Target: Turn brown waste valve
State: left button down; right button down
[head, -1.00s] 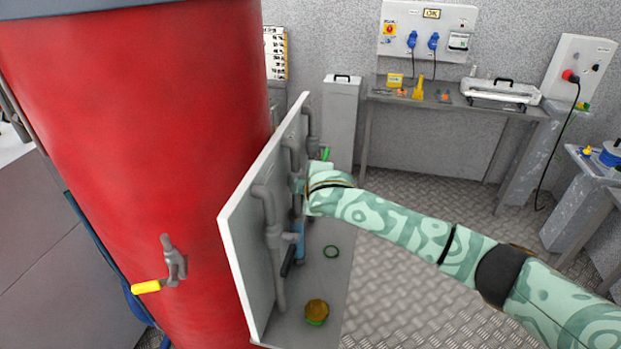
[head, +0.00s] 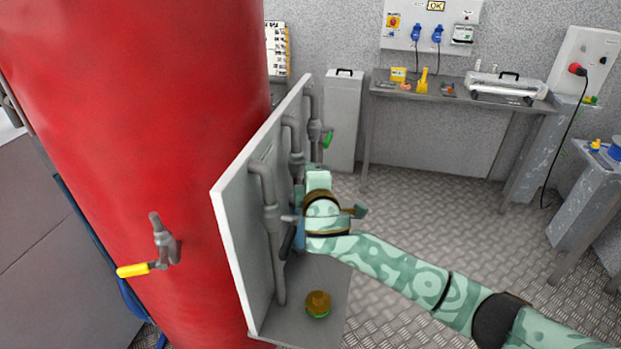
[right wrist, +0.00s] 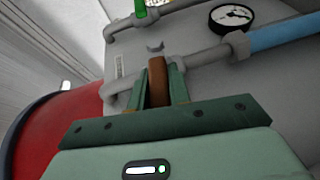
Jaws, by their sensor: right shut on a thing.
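The brown valve handle (right wrist: 157,80) stands upright in the right wrist view, in front of a grey pipe on the panel. My right gripper (right wrist: 159,84) has its two green fingers on either side of the handle and is shut on it. In the head view my right arm reaches in from the right to the pipe panel (head: 240,240), and its wrist hides the brown handle and the fingertips. My left gripper is in neither view.
A large red tank (head: 130,120) stands left of the panel and carries a yellow-handled valve (head: 133,271). A green-handled valve (head: 327,140) sits at the panel's far end. A brown round cap (head: 318,303) lies on the panel's base shelf. Open floor (head: 420,230) lies to the right.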

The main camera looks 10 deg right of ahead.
jog(key=shift+f, duration=0.15)
jog(key=c, duration=1.3)
grip_release()
jog(key=shift+r, duration=0.2)
jog(key=r, duration=0.2)
jog(key=r+p, duration=0.1)
jog(key=shift+s+a+r, duration=0.2)
jog(key=shift+s+r, duration=0.05)
jog(key=shift+r, duration=0.15)
jog(key=s+r, duration=0.2)
jog(key=s+r+p, duration=0.1)
jog(key=shift+a+r, duration=0.3)
jog(key=shift+r, duration=0.1)
jog(key=s+a+r, duration=0.1)
jog(key=s+r, duration=0.4)
jog(key=s, duration=0.5)
jog(key=shift+s+p, duration=0.2)
jog(key=shift+p, duration=0.15)
